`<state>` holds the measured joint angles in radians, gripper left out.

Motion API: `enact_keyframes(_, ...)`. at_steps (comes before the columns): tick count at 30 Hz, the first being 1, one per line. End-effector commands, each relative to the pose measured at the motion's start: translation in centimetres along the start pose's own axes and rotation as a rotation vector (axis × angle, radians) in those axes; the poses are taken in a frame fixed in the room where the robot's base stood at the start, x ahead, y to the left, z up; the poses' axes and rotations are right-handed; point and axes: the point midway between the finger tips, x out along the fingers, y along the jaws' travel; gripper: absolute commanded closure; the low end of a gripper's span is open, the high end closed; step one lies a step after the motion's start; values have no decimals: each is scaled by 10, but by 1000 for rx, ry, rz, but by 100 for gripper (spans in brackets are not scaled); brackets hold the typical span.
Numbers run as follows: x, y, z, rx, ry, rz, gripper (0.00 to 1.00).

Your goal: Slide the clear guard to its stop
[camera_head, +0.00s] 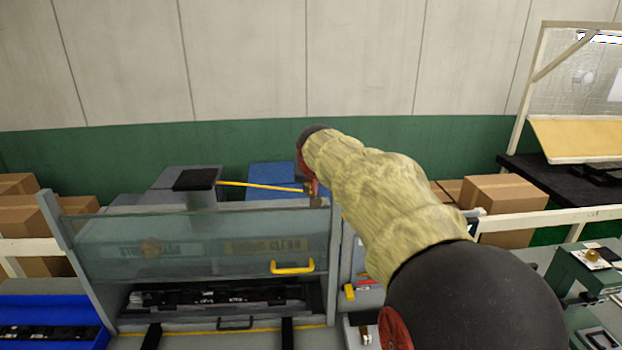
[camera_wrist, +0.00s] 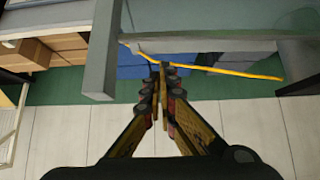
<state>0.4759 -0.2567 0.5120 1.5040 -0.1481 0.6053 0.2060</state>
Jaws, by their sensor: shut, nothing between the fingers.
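The clear guard (camera_head: 180,245) is a see-through panel between two grey side posts, with a yellow handle (camera_head: 292,267) at its lower right. It covers the upper part of the opening, and a gap shows below it. In the head view my arm reaches to the guard's right post, and the arm largely hides my gripper. In the wrist view my gripper (camera_wrist: 160,68) is shut and empty, its fingertips beside a grey post (camera_wrist: 100,60) and near a yellow cable (camera_wrist: 235,73). I cannot tell whether the fingertips touch anything.
Dark parts (camera_head: 215,296) lie in the fixture under the guard. A blue tray (camera_head: 85,340) stands at the left. Cardboard boxes (camera_head: 505,200) stand behind at the right. A green device (camera_head: 575,265) sits on the bench at the right. A yellow cable crosses behind the guard's top.

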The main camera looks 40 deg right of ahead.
Motion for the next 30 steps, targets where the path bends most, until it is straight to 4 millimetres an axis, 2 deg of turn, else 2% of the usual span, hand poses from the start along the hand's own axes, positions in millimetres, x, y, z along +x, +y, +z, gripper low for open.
enact_keyframes(1,10,0,0,0,-4,0,100)
enact_keyframes(3,17,0,8,-1,-3,0,100)
enact_keyframes(9,32,0,24,0,-1,0,100)
enact_keyframes(25,38,0,30,0,0,-1,100)
enact_keyframes(30,47,0,38,0,-1,0,100)
